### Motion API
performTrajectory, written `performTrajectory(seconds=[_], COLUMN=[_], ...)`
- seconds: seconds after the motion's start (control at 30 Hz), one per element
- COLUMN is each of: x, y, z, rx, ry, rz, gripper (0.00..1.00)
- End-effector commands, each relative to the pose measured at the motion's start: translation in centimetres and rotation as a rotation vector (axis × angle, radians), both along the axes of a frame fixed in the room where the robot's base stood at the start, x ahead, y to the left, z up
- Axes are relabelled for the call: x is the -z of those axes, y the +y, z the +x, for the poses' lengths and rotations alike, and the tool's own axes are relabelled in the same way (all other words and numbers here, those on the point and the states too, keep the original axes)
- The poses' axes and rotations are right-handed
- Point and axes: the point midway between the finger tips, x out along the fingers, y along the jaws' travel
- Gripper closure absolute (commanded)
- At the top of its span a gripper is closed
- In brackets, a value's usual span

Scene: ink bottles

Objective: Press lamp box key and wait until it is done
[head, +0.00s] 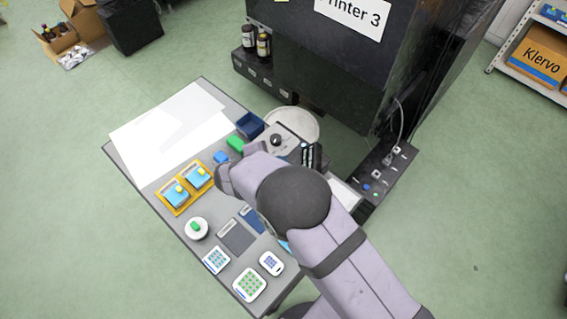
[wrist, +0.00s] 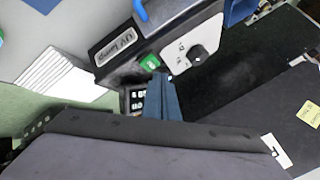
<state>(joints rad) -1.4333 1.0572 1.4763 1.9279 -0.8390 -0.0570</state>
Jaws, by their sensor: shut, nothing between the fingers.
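The lamp box (wrist: 122,62) is dark, with a "UV lamp" label (wrist: 115,46), in the upper middle of the wrist view. Its green key (wrist: 149,62) has a small white mark, beside a pale plate with a black knob (wrist: 197,55). My gripper (wrist: 159,80) is shut and empty. Its blue-grey fingers point at the box, with their tips just below the key in the picture. I cannot tell whether they touch it. In the head view my arm covers the fingers and much of this area; a black knob (head: 276,140) shows beyond the arm.
A small display (wrist: 137,100) sits beside the fingers. In the head view, a blue bin (head: 250,125), yellow trays (head: 171,198) and keypads (head: 249,284) are on the grey table. The large black printer (head: 330,70) stands behind. White sheets (head: 170,130) lie at the left.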

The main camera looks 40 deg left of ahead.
Motion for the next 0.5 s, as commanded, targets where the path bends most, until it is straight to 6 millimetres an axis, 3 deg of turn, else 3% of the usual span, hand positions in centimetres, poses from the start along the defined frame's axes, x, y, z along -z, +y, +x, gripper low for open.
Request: performTrajectory(seconds=[0.3, 0.5], x=[-0.1, -1.3], y=[0.0, 0.0], z=[0.0, 0.0], rx=[0.0, -0.001], ry=[0.0, -0.001], rz=[0.0, 0.001], gripper=[1.0, 1.0])
